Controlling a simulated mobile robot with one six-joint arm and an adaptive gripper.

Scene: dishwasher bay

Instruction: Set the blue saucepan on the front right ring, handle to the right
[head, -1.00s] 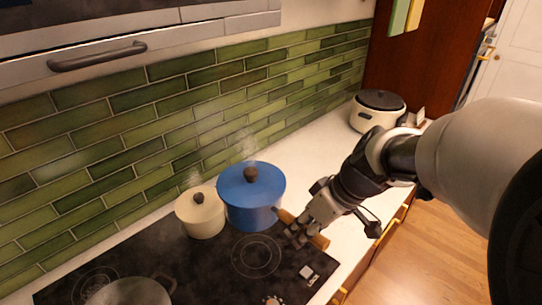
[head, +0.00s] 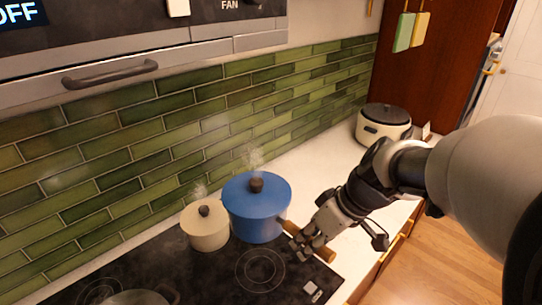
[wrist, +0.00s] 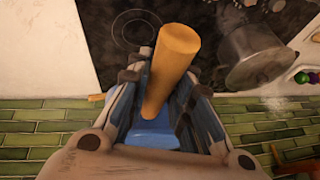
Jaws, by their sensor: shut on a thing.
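The blue saucepan (head: 255,218) has its blue lid on and steam above it. It stands upright behind the bare front right ring (head: 260,270), with its wooden handle (head: 291,227) pointing right and toward the front. My gripper (head: 312,243) is shut on the handle. In the wrist view the handle (wrist: 174,60) runs between the fingers (wrist: 158,88), and a bit of the blue pan (wrist: 155,134) shows below. The ring (wrist: 137,29) shows there too. I cannot tell whether the pan's base touches the hob.
A steaming cream pot (head: 206,233) stands close left of the saucepan. A steel pot (head: 137,298) is at the front left; it also shows in the wrist view (wrist: 252,52). The green tiled wall (head: 130,165) is behind. A rice cooker (head: 383,132) stands farther right on the counter.

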